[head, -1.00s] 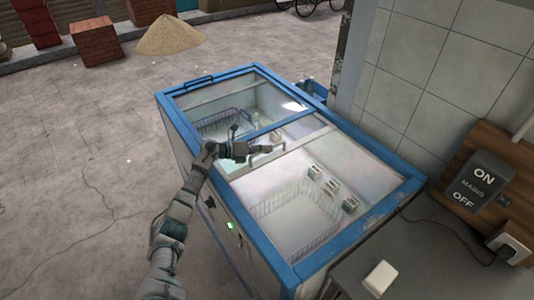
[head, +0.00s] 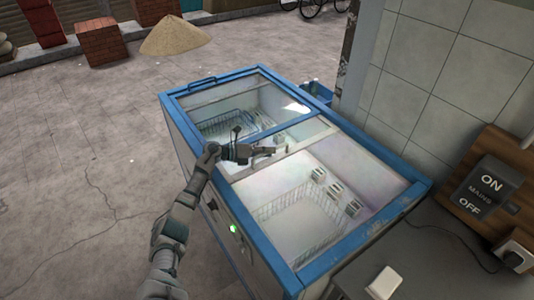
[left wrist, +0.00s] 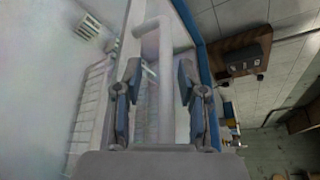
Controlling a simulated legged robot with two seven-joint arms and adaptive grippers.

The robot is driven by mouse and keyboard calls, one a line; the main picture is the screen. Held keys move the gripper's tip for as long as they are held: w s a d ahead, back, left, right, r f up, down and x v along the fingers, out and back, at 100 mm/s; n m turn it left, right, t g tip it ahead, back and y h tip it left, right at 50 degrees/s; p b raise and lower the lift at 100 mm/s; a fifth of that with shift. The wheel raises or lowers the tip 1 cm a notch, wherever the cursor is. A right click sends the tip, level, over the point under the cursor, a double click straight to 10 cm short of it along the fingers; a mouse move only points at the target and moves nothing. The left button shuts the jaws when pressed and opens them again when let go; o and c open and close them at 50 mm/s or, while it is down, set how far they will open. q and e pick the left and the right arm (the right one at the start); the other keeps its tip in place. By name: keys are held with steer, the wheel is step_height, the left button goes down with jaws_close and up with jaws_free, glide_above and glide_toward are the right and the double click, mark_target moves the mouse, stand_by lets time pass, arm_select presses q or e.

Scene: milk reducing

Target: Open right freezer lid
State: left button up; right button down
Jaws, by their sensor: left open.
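The chest freezer (head: 243,228) has a blue rim and two glass lids. The right lid's pale edge (head: 300,146) lies across the freezer's middle, and the right compartment shows uncovered to the right of it. The lid's light handle (left wrist: 165,75) stands between the fingers of my left gripper (left wrist: 158,92) in the left wrist view. The fingers are spread on either side of it; contact cannot be made out. In the head view my left gripper (head: 262,152) is over the freezer's middle. The left lid's blue handle (head: 208,82) is at the far left end. My right gripper is not in view.
Wire baskets (head: 300,218) and several small cartons (head: 334,190) are inside the freezer. A tiled wall (head: 425,80) runs along the right. A counter (head: 425,275) with a white block (head: 384,283) stands at the lower right. The floor (head: 80,190) on the left is clear.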

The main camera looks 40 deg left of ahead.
arm_select(q)
steer(key=v, duration=1.1)
steer(key=shift+w+a+f, duration=0.15)
steer(key=shift+a+f, duration=0.05)
steer(key=shift+s+a+r, duration=0.15)
steer(key=shift+s+a, duration=0.15)
steer(key=shift+s, duration=0.1)
steer(key=shift+d, duration=0.1)
steer(key=shift+r, duration=0.1)
